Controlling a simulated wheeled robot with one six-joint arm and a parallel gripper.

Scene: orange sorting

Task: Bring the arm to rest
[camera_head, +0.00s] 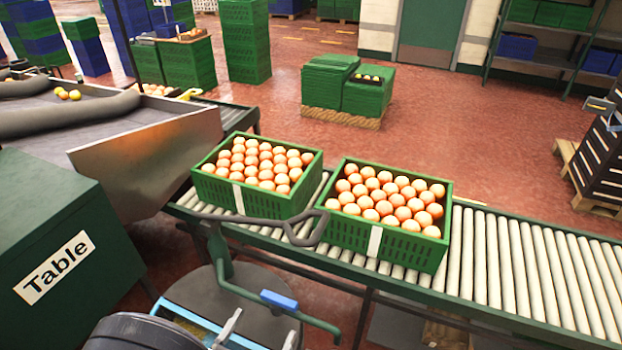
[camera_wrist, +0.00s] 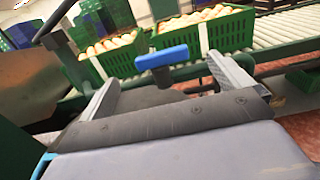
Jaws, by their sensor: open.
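My gripper (camera_head: 258,332) is at the bottom of the head view, low in front of the conveyor. Its two grey fingers are spread apart in the wrist view (camera_wrist: 163,82), with nothing held between them. A blue-ended handle (camera_head: 279,300) on a green bar is close to the fingers. In the wrist view the blue end (camera_wrist: 161,57) appears between and beyond the fingertips; I cannot tell whether anything touches. Part of my arm is cut off by the bottom edge of the head view.
Two green crates of oranges, left (camera_head: 258,203) and right (camera_head: 395,250), stand on the roller conveyor (camera_head: 520,262). A green box labelled "Table" (camera_head: 60,220) is at left. A dark round seat-like surface (camera_head: 250,290) lies beside the gripper. Red floor behind the conveyor is mostly open.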

